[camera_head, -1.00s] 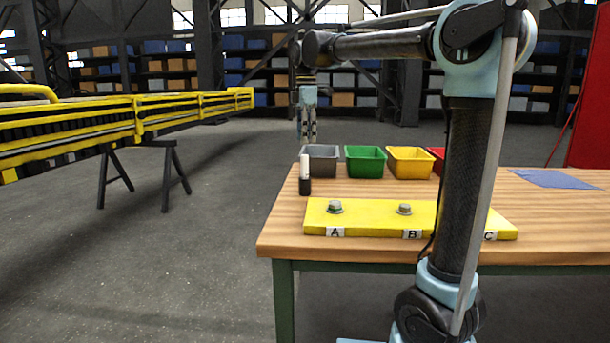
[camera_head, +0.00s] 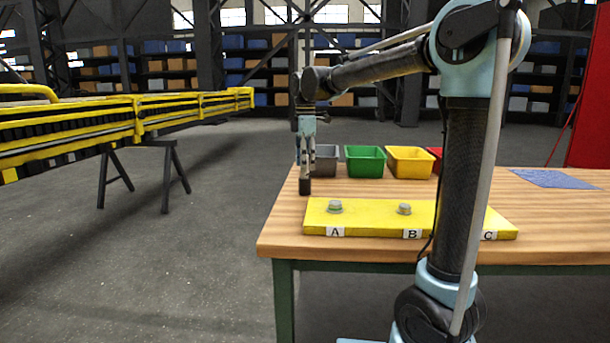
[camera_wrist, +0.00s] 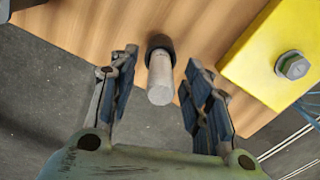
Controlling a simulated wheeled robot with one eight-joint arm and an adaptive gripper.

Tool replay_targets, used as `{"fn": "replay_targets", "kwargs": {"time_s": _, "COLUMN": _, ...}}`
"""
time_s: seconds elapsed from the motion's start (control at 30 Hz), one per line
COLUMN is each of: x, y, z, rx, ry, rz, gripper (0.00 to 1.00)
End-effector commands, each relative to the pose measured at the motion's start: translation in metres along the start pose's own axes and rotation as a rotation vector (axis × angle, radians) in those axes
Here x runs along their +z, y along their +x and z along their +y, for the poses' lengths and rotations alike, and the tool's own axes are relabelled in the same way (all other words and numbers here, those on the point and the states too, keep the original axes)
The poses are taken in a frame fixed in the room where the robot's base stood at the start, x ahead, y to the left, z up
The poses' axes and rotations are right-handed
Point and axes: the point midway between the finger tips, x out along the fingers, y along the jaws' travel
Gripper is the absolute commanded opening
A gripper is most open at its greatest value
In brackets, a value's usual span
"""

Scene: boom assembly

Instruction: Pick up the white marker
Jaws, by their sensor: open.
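The white marker (camera_head: 304,172) stands upright on the table's far left part, with a white body and a black lower end. In the wrist view the marker (camera_wrist: 160,78) shows end-on between the two fingers. My gripper (camera_head: 306,155) points down at the marker's upper part in the head view and partly hides it. In the wrist view my gripper (camera_wrist: 155,95) is open, with one finger on each side of the marker and a visible gap on both sides.
A yellow board (camera_head: 375,218) with bolts and labels A, B and C lies right of the marker. Grey (camera_head: 326,160), green (camera_head: 365,162), yellow (camera_head: 410,162) and red (camera_head: 436,155) bins stand behind. The wooden table's (camera_head: 285,228) left edge is close to the marker.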

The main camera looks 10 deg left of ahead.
Motion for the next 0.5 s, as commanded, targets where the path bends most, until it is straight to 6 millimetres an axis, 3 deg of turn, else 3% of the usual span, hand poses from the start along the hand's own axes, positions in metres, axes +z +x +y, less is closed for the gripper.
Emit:
{"fn": "replay_targets", "kwargs": {"time_s": 0.13, "x": -0.0003, "y": -0.0002, "z": 0.0001, "rx": 0.000, "ry": 0.000, "rz": 0.000, "gripper": 0.42}}
{"fn": "replay_targets", "kwargs": {"time_s": 0.3, "x": -0.0016, "y": -0.0004, "z": 0.0002, "rx": 0.000, "ry": -0.002, "rz": 0.000, "gripper": 0.04}}
{"fn": "replay_targets", "kwargs": {"time_s": 0.33, "x": -0.0019, "y": -0.0004, "z": 0.0002, "rx": 0.000, "ry": -0.002, "rz": 0.000, "gripper": 0.00}}
{"fn": "replay_targets", "kwargs": {"time_s": 0.5, "x": -0.0020, "y": -0.0005, "z": 0.0002, "rx": 0.000, "ry": -0.002, "rz": 0.000, "gripper": 0.00}}
